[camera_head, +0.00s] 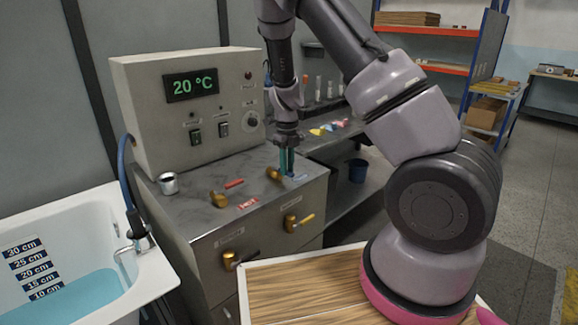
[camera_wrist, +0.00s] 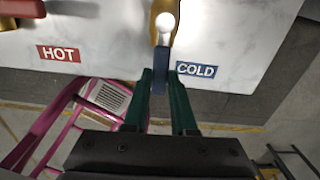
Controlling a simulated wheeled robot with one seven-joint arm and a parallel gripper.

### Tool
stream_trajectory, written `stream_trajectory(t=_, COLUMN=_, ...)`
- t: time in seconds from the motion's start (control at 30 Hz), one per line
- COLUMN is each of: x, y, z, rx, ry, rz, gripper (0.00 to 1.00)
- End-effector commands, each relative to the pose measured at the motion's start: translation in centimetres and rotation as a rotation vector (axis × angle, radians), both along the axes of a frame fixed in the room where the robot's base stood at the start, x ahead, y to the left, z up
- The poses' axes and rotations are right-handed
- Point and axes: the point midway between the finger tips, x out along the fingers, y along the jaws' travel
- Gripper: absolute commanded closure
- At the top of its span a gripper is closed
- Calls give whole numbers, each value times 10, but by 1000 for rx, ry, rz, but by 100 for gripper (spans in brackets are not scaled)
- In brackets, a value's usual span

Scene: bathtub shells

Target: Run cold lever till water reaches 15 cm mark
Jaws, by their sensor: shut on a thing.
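The cold lever has a brass base (camera_head: 273,173) and a blue handle (camera_wrist: 161,72), beside the blue COLD label (camera_wrist: 196,71). My gripper (camera_head: 287,165) comes down from above, its green fingers on both sides of the blue handle, shut on it. The hot lever (camera_head: 233,183), with a red handle, stands to the left by the red HOT label (camera_head: 248,203). The white bathtub (camera_head: 152,270) at the lower left holds blue water (camera_head: 75,297). I cannot tell whether the spout (camera_head: 124,249) is running.
A steel control box (camera_head: 190,110) showing 20 °C stands behind the levers. A metal cup (camera_head: 168,183) sits at the counter's left. Two brass valves (camera_head: 297,222) stick out from the cabinet's front. A wooden-topped surface (camera_head: 310,290) lies in front.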

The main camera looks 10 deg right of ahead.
Motion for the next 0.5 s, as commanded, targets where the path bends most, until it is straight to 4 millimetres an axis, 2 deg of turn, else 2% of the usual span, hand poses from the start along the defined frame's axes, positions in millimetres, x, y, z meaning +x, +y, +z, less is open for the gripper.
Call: stream_trajectory(t=0.5, x=-1, y=4, z=1, rx=1, ry=-2, rz=-58, gripper=100)
